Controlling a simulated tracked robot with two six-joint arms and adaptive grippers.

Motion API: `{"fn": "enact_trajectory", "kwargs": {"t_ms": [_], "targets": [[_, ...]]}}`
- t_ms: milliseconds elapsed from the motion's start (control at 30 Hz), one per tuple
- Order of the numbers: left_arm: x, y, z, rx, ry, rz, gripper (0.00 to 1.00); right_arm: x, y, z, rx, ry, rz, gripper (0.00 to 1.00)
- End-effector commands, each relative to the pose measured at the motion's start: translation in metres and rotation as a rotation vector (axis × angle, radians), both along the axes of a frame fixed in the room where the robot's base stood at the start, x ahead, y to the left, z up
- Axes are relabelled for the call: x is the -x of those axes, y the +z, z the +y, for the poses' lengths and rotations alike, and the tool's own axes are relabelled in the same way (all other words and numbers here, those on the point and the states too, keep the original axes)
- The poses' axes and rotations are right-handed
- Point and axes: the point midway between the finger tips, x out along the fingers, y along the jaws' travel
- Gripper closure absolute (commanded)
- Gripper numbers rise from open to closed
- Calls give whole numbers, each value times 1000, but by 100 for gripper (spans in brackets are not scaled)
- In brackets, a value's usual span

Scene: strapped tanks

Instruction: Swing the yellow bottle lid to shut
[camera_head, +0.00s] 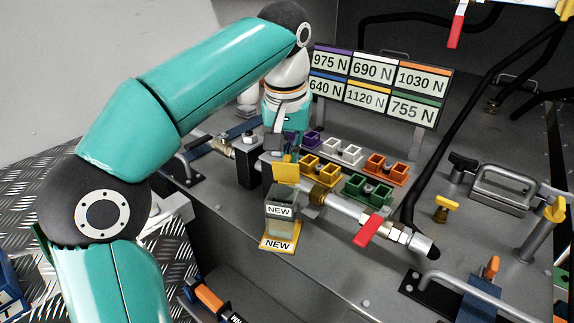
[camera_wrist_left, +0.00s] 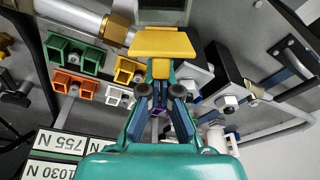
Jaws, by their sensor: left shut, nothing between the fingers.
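The yellow lid (camera_head: 286,173) stands raised at the back edge of a clear, greyish bottle (camera_head: 281,208) marked NEW, so the bottle is open. The bottle stands at a yellow-edged NEW label (camera_head: 278,243). My left gripper (camera_head: 288,151) is just behind the lid, pointing down, and partly hidden. In the left wrist view the lid (camera_wrist_left: 165,43) is a flat yellow panel with a narrow tab, just beyond my fingertips (camera_wrist_left: 163,88). The fingers are shut and empty; I cannot tell whether they touch the tab. The bottle (camera_wrist_left: 165,12) shows only partly there. My right gripper is not in view.
Purple, white, orange, yellow and green double-socket holders (camera_head: 368,189) stand right of the bottle. A pipe with a red-handled valve (camera_head: 368,229) runs past it. A force-label board (camera_head: 380,86) stands behind. A black block (camera_head: 249,167) is close on the left.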

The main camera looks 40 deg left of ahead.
Motion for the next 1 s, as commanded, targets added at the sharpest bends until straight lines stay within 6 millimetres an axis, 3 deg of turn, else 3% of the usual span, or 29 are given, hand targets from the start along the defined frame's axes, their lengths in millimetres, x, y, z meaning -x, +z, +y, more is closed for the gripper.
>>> {"fn": "enact_trajectory", "kwargs": {"t_ms": [1000], "targets": [[16, 1, -9, -1, 0, -1, 100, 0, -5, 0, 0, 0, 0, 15]]}}
